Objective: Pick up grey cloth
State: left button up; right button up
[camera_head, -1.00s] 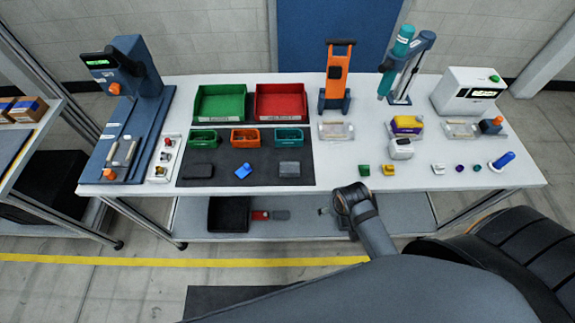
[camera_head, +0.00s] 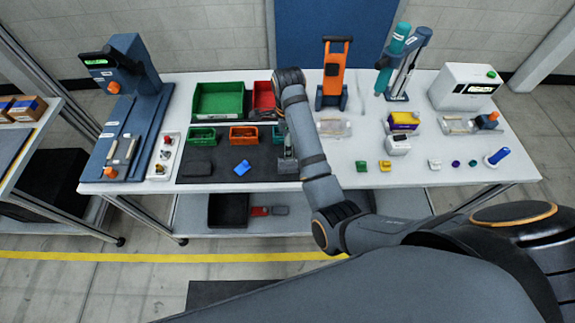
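The grey cloth (camera_head: 289,170) lies on the dark mat (camera_head: 225,177), at its right end near the front of the table. My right gripper (camera_head: 287,159) points down right over it and hides much of it. Whether its fingers are open or touch the cloth is too small to tell. A blue cloth (camera_head: 242,167) and a black cloth (camera_head: 198,168) lie to the left on the same mat. My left gripper is not in view.
Small green (camera_head: 202,134) and orange (camera_head: 243,133) bins stand behind the cloths; a teal one is partly hidden by my arm. Large green (camera_head: 222,101) and red (camera_head: 263,96) trays stand farther back. Small parts and an orange-framed stand (camera_head: 334,75) are to the right.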

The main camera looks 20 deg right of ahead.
aim_at(288, 164)
notch_tip(288, 164, down, 5)
jog(key=shift+s+d+r+p, duration=0.1)
jog(key=shift+s+r+p, duration=0.1)
jog(key=shift+p, duration=0.45)
jog(key=shift+w+f, duration=0.15)
jog(key=shift+f, duration=0.25)
jog(key=shift+f+p, duration=0.2)
jog(key=shift+p, duration=0.15)
jog(key=f, duration=0.1)
jog(key=f+p, duration=0.1)
jog(key=f, duration=0.2)
jog(key=shift+s+a+p, duration=0.25)
jog(key=shift+s+p, duration=0.05)
jog(key=shift+s, duration=0.05)
jog(key=shift+f, duration=0.35)
jog(key=c, duration=1.2)
jog(key=shift+r, duration=0.1)
